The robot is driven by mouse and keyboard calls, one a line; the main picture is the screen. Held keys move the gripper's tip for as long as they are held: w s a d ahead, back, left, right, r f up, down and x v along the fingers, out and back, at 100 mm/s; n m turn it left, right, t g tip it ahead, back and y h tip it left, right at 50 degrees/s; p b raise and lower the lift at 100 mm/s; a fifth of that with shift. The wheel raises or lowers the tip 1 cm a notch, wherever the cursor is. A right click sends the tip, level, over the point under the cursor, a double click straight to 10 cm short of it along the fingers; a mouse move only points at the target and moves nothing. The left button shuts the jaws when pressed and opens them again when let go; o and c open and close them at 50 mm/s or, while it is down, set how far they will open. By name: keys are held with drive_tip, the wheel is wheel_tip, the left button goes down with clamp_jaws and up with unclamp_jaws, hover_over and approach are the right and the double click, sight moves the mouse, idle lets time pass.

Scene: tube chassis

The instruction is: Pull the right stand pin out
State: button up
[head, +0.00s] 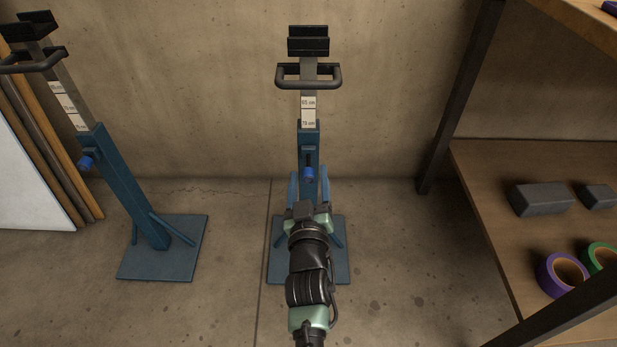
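The right stand (309,143) is a blue post on a square blue base plate (337,268), with a grey inner post carrying white height labels, a dark handle and a black cradle on top. Its pin shows as a blue knob (308,174) on the front of the post. My gripper (308,208) is in front of the lower post, below the knob in the picture. My own wrist hides most of its fingers, so I cannot tell their opening. No contact with the knob is visible.
A similar left stand (122,180) with a blue knob (86,163) stands apart at left. Boards (45,150) lean on the wall. At right, a shelf (500,215) with dark posts holds grey blocks (541,198) and tape rolls (546,283). Floor between the stands is clear.

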drive_tip(key=shift+s, duration=0.1)
drive_tip(key=s+p, duration=0.6)
drive_tip(key=s, duration=0.6)
drive_tip(key=shift+s+p, duration=0.4)
drive_tip(key=shift+r, duration=0.1)
